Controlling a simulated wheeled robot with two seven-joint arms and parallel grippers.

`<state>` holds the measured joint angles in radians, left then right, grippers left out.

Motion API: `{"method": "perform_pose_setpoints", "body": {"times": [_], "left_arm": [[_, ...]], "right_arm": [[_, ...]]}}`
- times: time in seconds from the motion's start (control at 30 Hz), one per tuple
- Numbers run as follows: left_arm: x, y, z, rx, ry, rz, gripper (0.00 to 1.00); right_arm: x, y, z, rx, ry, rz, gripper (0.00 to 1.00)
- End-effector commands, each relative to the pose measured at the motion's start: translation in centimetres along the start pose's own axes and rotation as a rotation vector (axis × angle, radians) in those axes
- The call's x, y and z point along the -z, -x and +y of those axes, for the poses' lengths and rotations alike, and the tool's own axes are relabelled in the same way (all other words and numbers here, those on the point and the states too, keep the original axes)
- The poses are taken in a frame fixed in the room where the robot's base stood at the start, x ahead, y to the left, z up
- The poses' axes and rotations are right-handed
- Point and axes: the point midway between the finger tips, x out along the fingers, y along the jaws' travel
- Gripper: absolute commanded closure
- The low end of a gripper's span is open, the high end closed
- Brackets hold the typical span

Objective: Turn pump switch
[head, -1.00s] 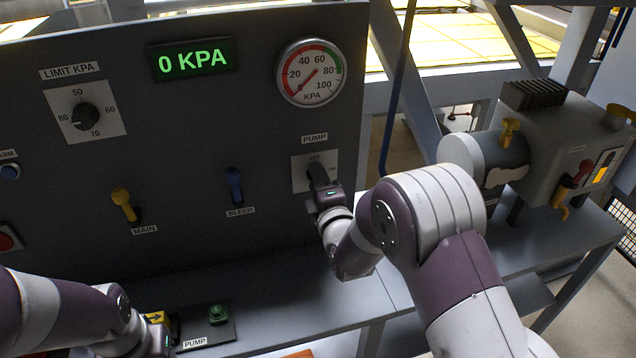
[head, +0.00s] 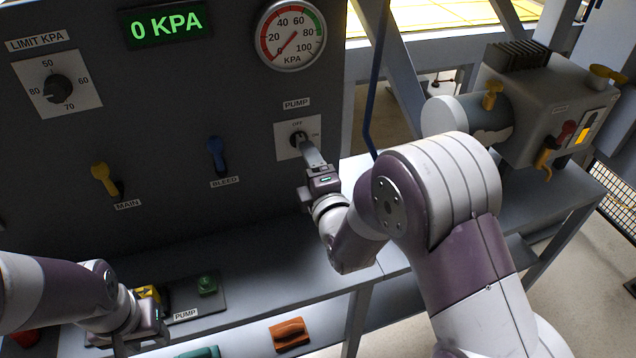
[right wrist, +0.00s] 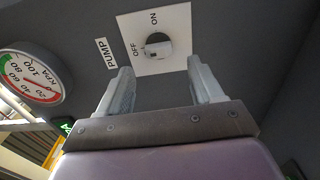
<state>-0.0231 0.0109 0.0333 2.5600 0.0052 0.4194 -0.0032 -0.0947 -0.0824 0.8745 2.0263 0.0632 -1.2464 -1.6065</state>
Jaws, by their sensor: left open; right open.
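The pump switch is a dark round knob (head: 298,138) on a white plate (head: 286,150) marked OFF above and ON at the right. In the right wrist view the knob (right wrist: 158,47) shows a pale mark on its side toward OFF. My right gripper (head: 309,150) is just in front of the plate, below and right of the knob. In the right wrist view my right gripper (right wrist: 160,66) is open, its fingers apart and empty, with the knob beyond the gap between them. My left gripper (head: 148,340) is open low at the left, over the bench.
The display (head: 167,27) reads 0 KPA beside the round gauge (head: 291,35). A yellow MAIN lever (head: 104,178) and blue BLEED lever (head: 217,154) sit left of the switch. A green button (head: 207,285) and orange block (head: 289,333) lie below. The pump machine (head: 540,105) stands right.

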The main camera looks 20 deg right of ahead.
Motion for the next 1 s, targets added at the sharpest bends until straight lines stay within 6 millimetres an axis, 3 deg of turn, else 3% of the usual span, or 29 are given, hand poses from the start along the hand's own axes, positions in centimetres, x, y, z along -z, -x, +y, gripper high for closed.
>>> {"method": "perform_pose_setpoints", "body": {"times": [0.1,0.3,0.9,0.97,1.0], "left_arm": [[-0.1,-0.5,0.0,0.000,0.000,0.000,0.57],[-0.1,-0.7,0.0,0.000,0.000,0.000,0.57],[-0.1,-0.7,0.0,0.000,0.000,0.000,0.57],[-0.1,-0.7,0.0,0.000,0.000,0.000,0.57],[-0.1,-0.7,0.0,0.000,0.000,0.000,0.57]], "right_arm": [[0.1,3.2,-0.1,0.000,0.000,0.001,0.34],[0.0,6.5,-0.1,-0.001,0.000,0.000,0.34],[0.0,7.1,-0.2,0.009,-0.044,0.000,0.34],[0.1,7.2,-2.0,0.094,-0.162,-0.003,0.34],[0.2,7.7,-4.4,0.212,-0.286,-0.019,0.34]]}}
